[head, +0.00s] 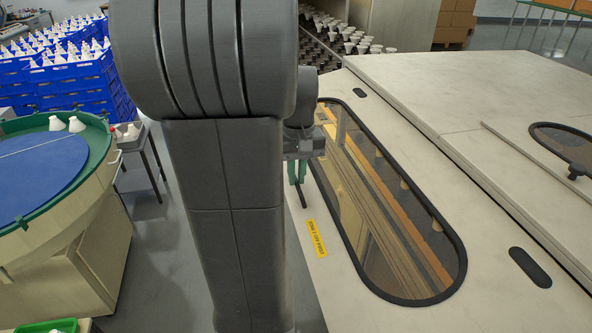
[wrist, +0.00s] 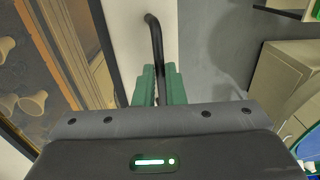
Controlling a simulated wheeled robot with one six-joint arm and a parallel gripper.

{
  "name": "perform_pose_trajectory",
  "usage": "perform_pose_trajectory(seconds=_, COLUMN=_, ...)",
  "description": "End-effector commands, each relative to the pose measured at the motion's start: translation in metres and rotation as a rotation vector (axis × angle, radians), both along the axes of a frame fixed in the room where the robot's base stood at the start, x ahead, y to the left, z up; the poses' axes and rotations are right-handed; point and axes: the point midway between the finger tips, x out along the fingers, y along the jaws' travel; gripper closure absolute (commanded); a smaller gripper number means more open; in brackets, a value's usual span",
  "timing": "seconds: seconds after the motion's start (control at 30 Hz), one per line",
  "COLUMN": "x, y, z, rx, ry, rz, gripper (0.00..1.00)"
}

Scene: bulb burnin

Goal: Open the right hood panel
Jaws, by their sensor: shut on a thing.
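A cream hood panel (head: 322,272) with a long black-rimmed oval window (head: 385,200) fills the right-centre of the head view. It looks lowered, lying in line with the machine top. A black bar handle (wrist: 157,45) is fixed near its edge; it also shows in the head view (head: 303,200), beside a yellow label (head: 317,238). My gripper (wrist: 157,85) has its green fingers shut on the handle, which runs between them. In the head view my gripper (head: 297,170) is partly hidden by my arm. Several bulbs (wrist: 30,103) show through the window.
A round green-rimmed table (head: 40,165) with a blue top stands at the left. Blue crates (head: 65,80) of white bulbs are behind it. Another cream panel (head: 500,95) lies to the right. Grey floor (head: 150,240) lies clear between the round table and the hood.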

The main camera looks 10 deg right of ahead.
Motion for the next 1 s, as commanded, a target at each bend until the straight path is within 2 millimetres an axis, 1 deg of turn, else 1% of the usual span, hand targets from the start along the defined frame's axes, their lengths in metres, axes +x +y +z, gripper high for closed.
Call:
perform_pose_trajectory(seconds=0.03, x=-0.001, y=0.0, z=-0.016, rx=0.004, ry=0.005, rz=-0.001, gripper=1.0)
perform_pose_trajectory(seconds=0.1, x=0.0, y=-0.001, z=-0.03, rx=0.004, ry=0.006, rz=-0.002, gripper=1.0)
perform_pose_trajectory(seconds=0.23, x=-0.001, y=-0.003, z=-0.044, rx=0.005, ry=0.005, rz=-0.001, gripper=1.0)
perform_pose_trajectory(seconds=0.53, x=0.0, y=-0.002, z=-0.043, rx=0.007, ry=0.004, rz=-0.001, gripper=1.0)
perform_pose_trajectory(seconds=0.57, x=-0.001, y=-0.002, z=-0.043, rx=0.007, ry=0.004, rz=-0.001, gripper=0.84)
perform_pose_trajectory(seconds=0.6, x=0.0, y=-0.002, z=-0.043, rx=0.007, ry=0.004, rz=0.0, gripper=0.77)
perform_pose_trajectory(seconds=0.63, x=0.0, y=-0.002, z=-0.043, rx=0.006, ry=0.004, rz=0.0, gripper=0.71)
perform_pose_trajectory(seconds=0.67, x=0.0, y=-0.002, z=-0.043, rx=0.006, ry=0.004, rz=-0.001, gripper=0.69)
perform_pose_trajectory(seconds=1.0, x=0.0, y=-0.004, z=-0.042, rx=0.003, ry=0.003, rz=-0.001, gripper=0.69)
